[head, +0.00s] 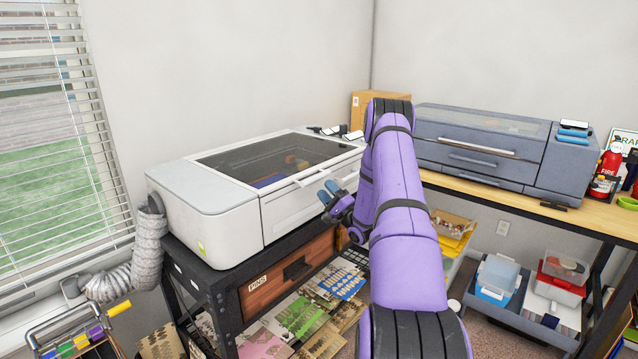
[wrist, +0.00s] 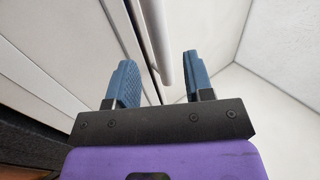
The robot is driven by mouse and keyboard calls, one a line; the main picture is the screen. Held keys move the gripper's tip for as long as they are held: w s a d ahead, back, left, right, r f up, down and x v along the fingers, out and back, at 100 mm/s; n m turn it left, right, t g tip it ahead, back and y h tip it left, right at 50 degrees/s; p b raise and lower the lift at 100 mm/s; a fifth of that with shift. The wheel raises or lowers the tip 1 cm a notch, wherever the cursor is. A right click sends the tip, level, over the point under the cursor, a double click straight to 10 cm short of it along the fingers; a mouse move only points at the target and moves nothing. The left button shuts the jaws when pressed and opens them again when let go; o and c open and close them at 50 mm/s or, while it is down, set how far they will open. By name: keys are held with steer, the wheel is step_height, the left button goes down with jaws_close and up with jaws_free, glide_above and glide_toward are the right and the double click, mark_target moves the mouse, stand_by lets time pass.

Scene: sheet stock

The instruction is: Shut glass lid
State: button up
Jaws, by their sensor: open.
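The white machine (head: 215,198) at left centre has a dark glass lid (head: 285,155) in its top. The lid lies flat or almost flat; I cannot tell whether a small gap is left at its front edge. A pale bar handle (head: 325,173) sticks out from the lid's front edge. My gripper (head: 328,191) is in front of the machine, just below the handle in the picture. In the wrist view my gripper (wrist: 160,68) is open, and a white bar (wrist: 157,40) shows between its blue fingers, with no clear contact. My purple arm hides the machine's right end.
A grey machine (head: 480,145) stands on a wooden bench (head: 520,203) at right. A black stand (head: 215,280) with a wooden drawer (head: 290,272) carries the white machine. A ribbed hose (head: 148,252) hangs at its left. Bins (head: 495,275) sit under the bench.

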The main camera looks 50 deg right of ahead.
steer(key=v, duration=0.5)
stand_by(0.6)
